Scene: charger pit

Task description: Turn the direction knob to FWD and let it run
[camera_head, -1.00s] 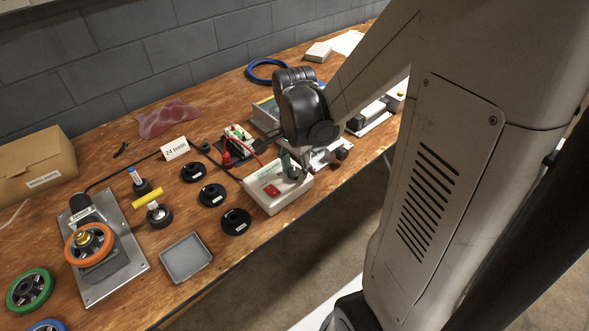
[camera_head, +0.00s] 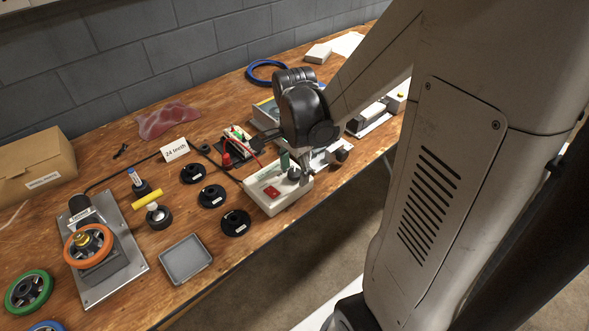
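A pale control box (camera_head: 270,203) stands near the front edge of the bench, with a red rocker switch (camera_head: 271,191) on its top. A small dark knob (camera_head: 294,174) shows at the box's far right part, just below my gripper (camera_head: 290,160). My gripper points down over that end of the box, and its fingers are mostly hidden behind my dark wrist. I cannot tell whether it touches the knob or how far apart its fingers are. The knob's marking is too small to read. A motor unit on a metal plate (camera_head: 130,262) carries an orange wheel (camera_head: 88,243) at the left.
Several black discs (camera_head: 236,222) and a grey tray (camera_head: 186,258) lie left of the box. A "24 teeth" card (camera_head: 174,150) stands behind them. A cardboard box (camera_head: 35,170) and a green wheel (camera_head: 29,290) are at the left. A black cable crosses the bench.

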